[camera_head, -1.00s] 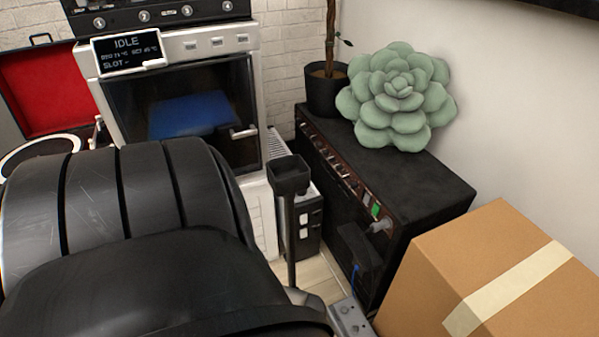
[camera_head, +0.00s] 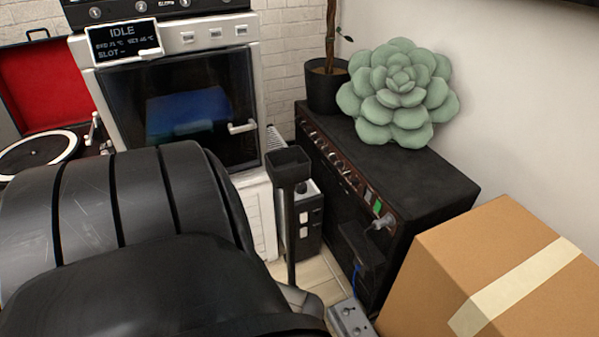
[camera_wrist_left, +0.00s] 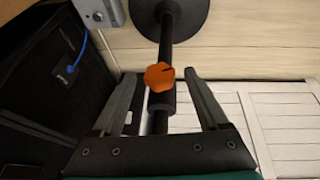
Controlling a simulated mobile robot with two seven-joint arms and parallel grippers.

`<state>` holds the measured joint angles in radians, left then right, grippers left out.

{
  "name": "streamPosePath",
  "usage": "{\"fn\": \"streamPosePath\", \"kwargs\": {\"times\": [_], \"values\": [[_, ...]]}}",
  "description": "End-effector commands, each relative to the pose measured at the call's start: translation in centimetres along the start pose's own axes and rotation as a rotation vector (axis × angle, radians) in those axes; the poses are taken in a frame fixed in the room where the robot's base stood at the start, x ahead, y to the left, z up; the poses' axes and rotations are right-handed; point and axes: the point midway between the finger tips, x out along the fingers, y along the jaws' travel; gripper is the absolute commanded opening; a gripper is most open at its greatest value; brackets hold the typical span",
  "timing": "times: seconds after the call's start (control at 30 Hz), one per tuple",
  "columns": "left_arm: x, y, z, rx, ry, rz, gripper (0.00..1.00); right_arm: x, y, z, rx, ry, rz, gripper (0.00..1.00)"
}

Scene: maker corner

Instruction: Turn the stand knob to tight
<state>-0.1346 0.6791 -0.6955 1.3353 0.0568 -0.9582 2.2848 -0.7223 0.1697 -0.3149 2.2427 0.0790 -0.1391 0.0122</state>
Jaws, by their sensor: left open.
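The stand knob (camera_wrist_left: 159,77) is orange and lobed, with a dark mark on its face. It sits on the black pole of the stand (camera_wrist_left: 166,45), whose round base is at the top of the left wrist view. My left gripper (camera_wrist_left: 158,82) is open, with one finger on each side of the knob and a visible gap to both. In the head view the stand (camera_head: 290,215) shows as a black pole with a square black holder on top. The knob is not visible there, and my dark arm fills the lower left. My right gripper is not in view.
A black amplifier (camera_head: 420,180) with a green cushion (camera_head: 398,95) stands right of the stand. A cardboard box (camera_head: 480,265) is at the lower right. A white-framed machine (camera_head: 180,110) reading IDLE stands behind. A grey pedal box (camera_head: 350,320) lies on the floor.

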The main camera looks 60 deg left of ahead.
Motion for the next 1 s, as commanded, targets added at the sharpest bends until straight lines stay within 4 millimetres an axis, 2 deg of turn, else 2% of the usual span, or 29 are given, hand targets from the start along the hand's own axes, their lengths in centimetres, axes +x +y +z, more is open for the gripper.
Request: {"fn": "streamPosePath", "kwargs": {"times": [0.37, 0.4, 1.0], "values": [[0.13, 0.02, -0.04, 0.000, 0.001, 0.000, 0.77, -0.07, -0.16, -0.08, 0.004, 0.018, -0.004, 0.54], [0.13, 0.02, -0.04, 0.000, 0.001, 0.000, 0.75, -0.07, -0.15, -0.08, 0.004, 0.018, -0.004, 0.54], [0.12, 0.01, -0.02, 0.000, 0.000, 0.000, 0.07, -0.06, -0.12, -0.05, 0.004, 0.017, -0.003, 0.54]]}}
